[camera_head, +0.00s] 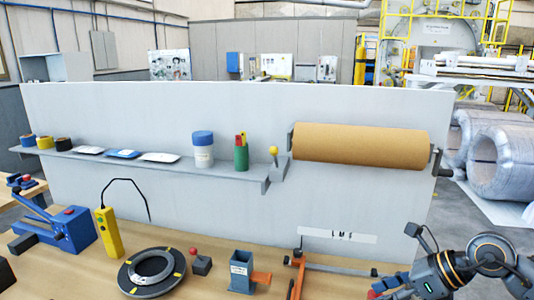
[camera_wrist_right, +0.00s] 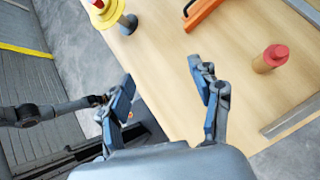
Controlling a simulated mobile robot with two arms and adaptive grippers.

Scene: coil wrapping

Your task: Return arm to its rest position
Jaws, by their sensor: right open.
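My right arm comes in at the lower right of the head view. Its gripper (camera_head: 393,287) is low at the table's front right, partly cut off by the frame. In the right wrist view the gripper (camera_wrist_right: 165,80) has its two blue-padded fingers spread apart with nothing between them. Wooden table top and grey floor show beyond the fingers. My left gripper is not seen in either view.
The wooden table (camera_head: 210,265) holds a black ring (camera_head: 128,278), a yellow pendant (camera_head: 108,232), a blue box (camera_head: 241,272) and an orange-handled tool (camera_head: 330,268). Behind stands a grey panel with a brown roll (camera_head: 360,145). A red-topped cylinder (camera_wrist_right: 270,60) stands near the table edge.

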